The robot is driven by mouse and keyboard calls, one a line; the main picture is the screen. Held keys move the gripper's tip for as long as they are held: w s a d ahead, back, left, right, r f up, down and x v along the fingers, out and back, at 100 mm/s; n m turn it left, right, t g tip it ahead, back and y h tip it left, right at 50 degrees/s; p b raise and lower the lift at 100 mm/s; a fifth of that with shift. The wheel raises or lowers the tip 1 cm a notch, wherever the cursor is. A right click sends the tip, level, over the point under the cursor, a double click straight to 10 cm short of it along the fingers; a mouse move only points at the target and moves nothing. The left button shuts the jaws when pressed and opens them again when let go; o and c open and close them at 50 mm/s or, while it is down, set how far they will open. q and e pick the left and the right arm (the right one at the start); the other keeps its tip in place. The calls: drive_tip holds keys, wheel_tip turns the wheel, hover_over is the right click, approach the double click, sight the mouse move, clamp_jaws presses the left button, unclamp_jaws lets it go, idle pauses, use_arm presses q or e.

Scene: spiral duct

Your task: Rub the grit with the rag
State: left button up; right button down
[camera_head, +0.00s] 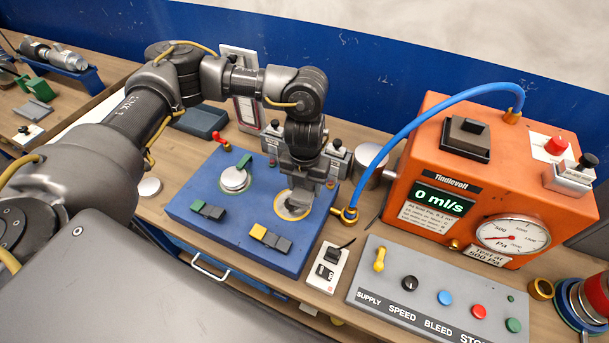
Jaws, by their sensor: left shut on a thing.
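My left gripper (300,188) points down over the blue panel (218,228), at the round port with the yellow ring (283,213). It is shut on a small pale grey thing, which looks like the rag (296,201), low at the port's opening. The jaws hide most of the rag and part of the ring. I cannot tell for sure whether the rag touches the surface. I cannot make out any grit; it may be under the rag and gripper. My right gripper is not in view.
The orange tester (432,160) stands right of the panel, reading 0 ml/s. Its blue hose (398,119) arches down to a brass fitting beside the port. Colored clamps (208,211) and a second round port (234,178) are on the panel. A grey control board (410,285) lies at front right.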

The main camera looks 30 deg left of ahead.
use_arm(q)
drive_tip(key=shift+m, duration=0.6)
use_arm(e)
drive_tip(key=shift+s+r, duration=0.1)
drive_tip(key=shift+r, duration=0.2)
